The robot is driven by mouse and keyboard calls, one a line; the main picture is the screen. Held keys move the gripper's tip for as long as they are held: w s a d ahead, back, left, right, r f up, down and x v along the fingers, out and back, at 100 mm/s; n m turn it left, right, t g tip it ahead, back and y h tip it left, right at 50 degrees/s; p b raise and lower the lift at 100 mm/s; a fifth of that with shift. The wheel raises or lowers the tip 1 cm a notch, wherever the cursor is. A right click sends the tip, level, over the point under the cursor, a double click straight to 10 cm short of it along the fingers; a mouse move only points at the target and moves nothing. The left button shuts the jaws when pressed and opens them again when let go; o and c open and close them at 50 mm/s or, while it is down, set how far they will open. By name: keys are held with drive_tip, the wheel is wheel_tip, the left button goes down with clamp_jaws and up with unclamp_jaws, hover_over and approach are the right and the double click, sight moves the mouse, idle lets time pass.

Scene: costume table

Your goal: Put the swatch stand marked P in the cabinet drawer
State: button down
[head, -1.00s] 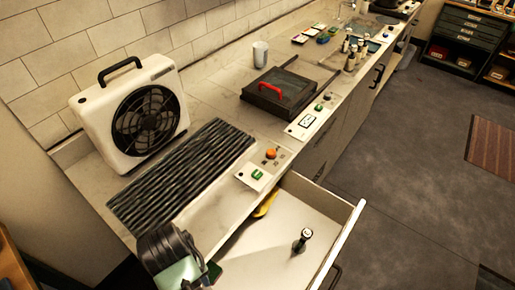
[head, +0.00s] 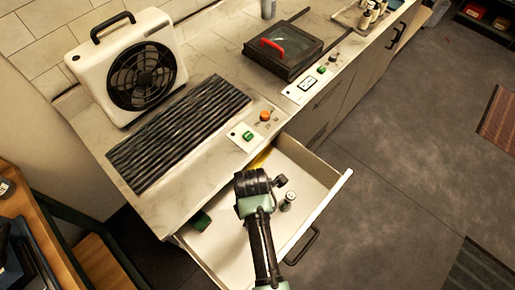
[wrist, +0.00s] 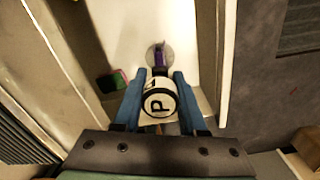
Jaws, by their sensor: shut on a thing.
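The swatch stand marked P (wrist: 159,102) shows its white round top between the blue fingers of my gripper (wrist: 158,78) in the wrist view. My gripper is shut on it. In the head view my gripper is over the open cabinet drawer (head: 232,258), and my own arm hides the fingers and most of what they hold. The drawer's pale floor also shows below the fingers in the wrist view (wrist: 140,25). I cannot tell whether the held stand touches the floor.
Another small stand (head: 288,201) is in the drawer, right of my wrist. A green item (head: 201,220) and a yellow item (head: 261,158) lie in it too. A fan (head: 128,65), a dark ribbed mat (head: 180,132) and a dark box (head: 284,50) occupy the countertop.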

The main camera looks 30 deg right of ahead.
drive_tip(key=shift+s+d+f+n, duration=0.15)
drive_tip(key=shift+s+d+n, duration=0.2)
drive_tip(key=shift+n, duration=0.55)
drive_tip(key=shift+d+f, duration=0.15)
drive_tip(key=shift+f, duration=0.2)
wheel_tip(320, 180, down, 6)
drive_tip(key=b, duration=0.6)
drive_tip(key=shift+f, duration=0.15)
wheel_tip(320, 180, down, 9)
drive_tip(key=b, duration=0.7)
drive_tip(key=shift+f+b, duration=0.3)
drive_tip(key=shift+f, duration=0.3)
drive_tip(key=shift+c, duration=1.9)
unclamp_jaws()
drive_tip(key=shift+o, duration=0.3)
